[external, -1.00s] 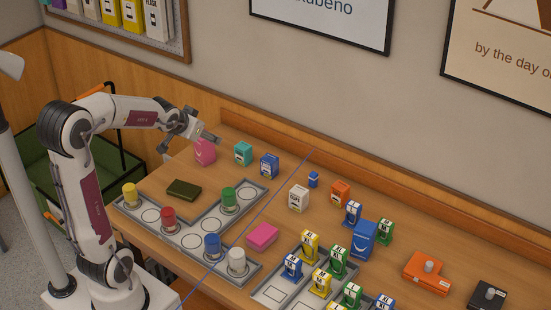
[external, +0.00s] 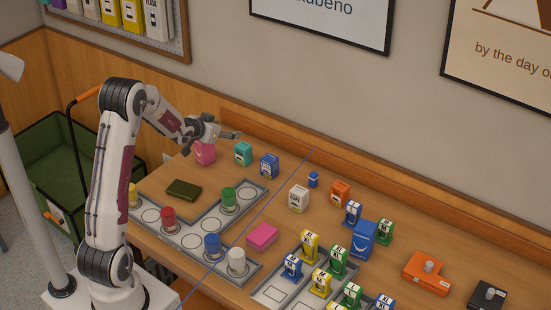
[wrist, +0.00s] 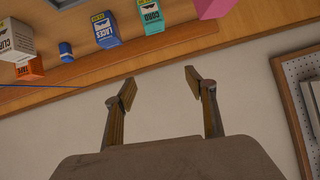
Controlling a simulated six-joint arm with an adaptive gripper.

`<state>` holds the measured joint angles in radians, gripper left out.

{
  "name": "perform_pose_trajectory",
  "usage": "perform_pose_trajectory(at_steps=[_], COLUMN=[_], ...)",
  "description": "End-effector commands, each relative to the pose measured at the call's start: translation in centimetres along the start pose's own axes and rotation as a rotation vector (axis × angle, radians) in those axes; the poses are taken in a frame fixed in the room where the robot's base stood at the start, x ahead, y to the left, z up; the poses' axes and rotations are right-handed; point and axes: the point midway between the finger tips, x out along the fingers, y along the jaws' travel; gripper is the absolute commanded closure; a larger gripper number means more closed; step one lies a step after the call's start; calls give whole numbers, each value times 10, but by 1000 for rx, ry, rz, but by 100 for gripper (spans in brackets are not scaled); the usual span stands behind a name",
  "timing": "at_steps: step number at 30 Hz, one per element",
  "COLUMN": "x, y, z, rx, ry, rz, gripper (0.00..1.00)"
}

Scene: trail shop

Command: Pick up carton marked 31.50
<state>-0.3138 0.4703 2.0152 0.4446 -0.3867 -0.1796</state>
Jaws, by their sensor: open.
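Several small cartons stand on the wooden counter: a teal one (external: 243,154), a blue one (external: 269,166), a white one (external: 299,197) and an orange one (external: 340,194). The price 31.50 is not readable on any. The wrist view shows the teal carton marked CORD (wrist: 151,15), the blue carton marked LACES (wrist: 105,29), the white carton (wrist: 15,40) and the orange one (wrist: 29,68) along its upper edge. My gripper (external: 236,135) is open and empty, above and slightly behind the teal carton; its spread fingers also show in the wrist view (wrist: 158,88).
A pink item (external: 205,154) stands just below my wrist. A small blue item (external: 314,179) stands behind the white carton. The wall rises close behind the counter.

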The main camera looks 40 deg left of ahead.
Motion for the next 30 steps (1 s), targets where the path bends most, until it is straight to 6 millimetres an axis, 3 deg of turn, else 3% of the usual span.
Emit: perform_pose_trajectory(at_steps=[9,18,30], x=[56,96,111], y=[-8,-11,-10], z=[32,67,84], rx=[-17,-43,-58], ry=[69,135,172], rz=[50,106,136], gripper=[44,44,44])
